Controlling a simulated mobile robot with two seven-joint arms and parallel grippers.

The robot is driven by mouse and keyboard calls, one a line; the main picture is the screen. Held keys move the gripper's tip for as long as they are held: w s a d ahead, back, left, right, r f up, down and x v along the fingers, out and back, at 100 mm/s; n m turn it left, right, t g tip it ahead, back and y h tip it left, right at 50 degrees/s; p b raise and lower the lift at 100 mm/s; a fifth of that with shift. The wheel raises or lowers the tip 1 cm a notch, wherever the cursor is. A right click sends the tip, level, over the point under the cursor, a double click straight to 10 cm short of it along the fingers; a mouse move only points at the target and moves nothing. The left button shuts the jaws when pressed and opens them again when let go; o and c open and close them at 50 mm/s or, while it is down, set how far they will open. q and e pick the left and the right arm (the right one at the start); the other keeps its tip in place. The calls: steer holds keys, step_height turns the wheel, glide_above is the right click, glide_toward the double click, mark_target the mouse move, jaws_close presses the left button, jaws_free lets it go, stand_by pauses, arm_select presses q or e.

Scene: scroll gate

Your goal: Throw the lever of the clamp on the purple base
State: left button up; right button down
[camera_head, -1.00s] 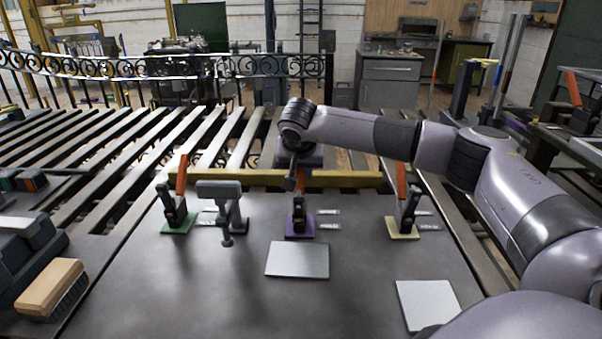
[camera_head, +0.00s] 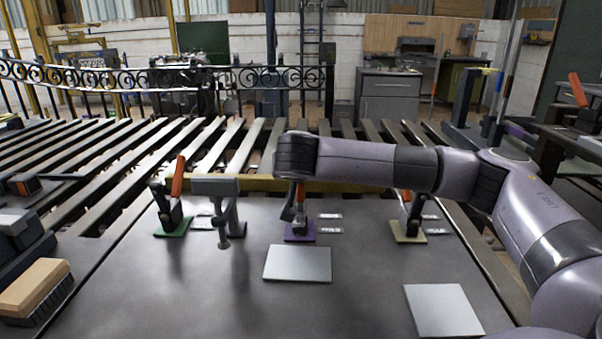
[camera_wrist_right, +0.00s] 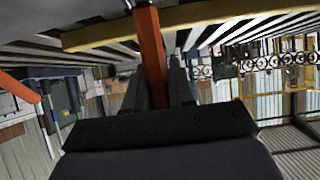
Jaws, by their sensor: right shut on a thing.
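The purple base (camera_head: 299,233) stands on the dark table, near its back edge, with a black clamp (camera_head: 299,222) on it. The clamp's orange lever (camera_head: 300,190) shows just below my right wrist. My right gripper (camera_head: 290,209) reaches down at this clamp and is shut on the lever. In the right wrist view the orange lever (camera_wrist_right: 151,52) runs up between the dark fingers of the gripper (camera_wrist_right: 157,82). My wrist hides the upper part of the clamp in the head view. My left gripper is not in view.
A green-base clamp (camera_head: 173,226) with an upright orange lever stands left, beside a grey post fixture (camera_head: 217,188). A yellow-base clamp (camera_head: 409,233) stands right, partly behind my arm. Pale plates (camera_head: 298,263) lie in front. A brush (camera_head: 35,288) lies at left.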

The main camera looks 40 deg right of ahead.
steer(key=shift+r, duration=0.1)
steer(key=c, duration=1)
jaws_free()
steer(key=shift+c, duration=0.2)
steer(key=v, duration=0.7)
